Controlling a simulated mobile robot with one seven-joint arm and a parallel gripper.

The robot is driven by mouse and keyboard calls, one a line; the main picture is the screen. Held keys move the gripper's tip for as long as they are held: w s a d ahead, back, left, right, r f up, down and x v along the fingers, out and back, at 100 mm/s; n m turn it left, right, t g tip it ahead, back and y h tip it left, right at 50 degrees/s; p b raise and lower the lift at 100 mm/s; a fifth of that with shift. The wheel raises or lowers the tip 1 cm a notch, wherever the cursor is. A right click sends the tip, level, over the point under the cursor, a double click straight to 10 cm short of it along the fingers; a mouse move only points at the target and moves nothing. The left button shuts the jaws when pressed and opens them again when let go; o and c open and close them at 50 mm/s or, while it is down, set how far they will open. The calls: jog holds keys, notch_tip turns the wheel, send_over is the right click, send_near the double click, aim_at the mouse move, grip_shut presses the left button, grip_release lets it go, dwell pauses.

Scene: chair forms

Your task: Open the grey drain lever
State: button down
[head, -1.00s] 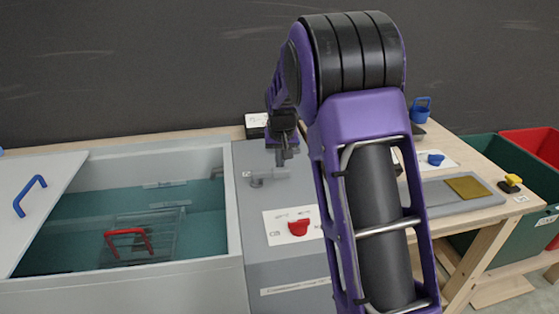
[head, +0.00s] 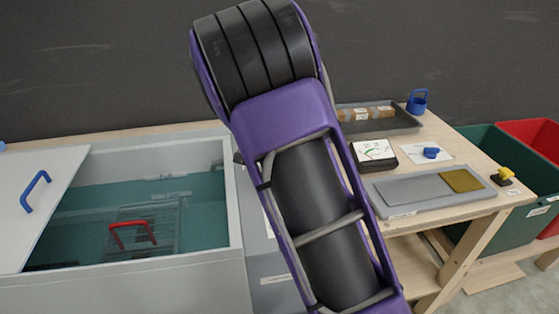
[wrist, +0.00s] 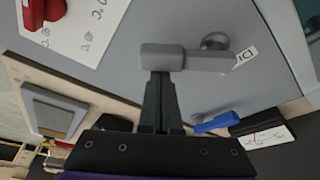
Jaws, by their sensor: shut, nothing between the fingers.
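The grey drain lever (wrist: 190,58) shows in the wrist view as a short bar with a thicker block at its left end and a round part above its right side. It is mounted on a grey panel (wrist: 225,90). My gripper (wrist: 160,78) is shut and empty, its dark fingertips right at the thicker left end of the lever. I cannot tell whether they touch it. In the head view my arm hides both the lever and the gripper.
A red knob (wrist: 45,12) on a marked white card is at upper left in the wrist view. In the head view, an open water tank (head: 190,210) with a red-handled basket (head: 132,235) lies left. A grey tray (head: 405,196) lies on the wooden table right.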

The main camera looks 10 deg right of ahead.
jog(key=m, duration=0.1)
jog(key=s+a+m+p, duration=0.1)
jog(key=m, duration=0.1)
jog(key=shift+s+a+r+g, duration=0.1)
jog(key=shift+a+g, duration=0.15)
jog(key=shift+g, duration=0.15)
jog(key=m+p, duration=0.1)
jog(key=a+m, duration=0.1)
jog(key=shift+s+a+m+g+h+p, duration=0.25)
jog(key=shift+s+m+g+h+p, duration=0.05)
jog(key=shift+s+g+p, duration=0.1)
jog(key=shift+s+a, duration=0.1)
jog(key=shift+a, duration=0.35)
jog(key=d, duration=0.4)
jog(key=shift+d, duration=0.3)
jog(key=p+v, duration=0.1)
jog(key=v, duration=0.9)
jog(key=shift+a, duration=0.2)
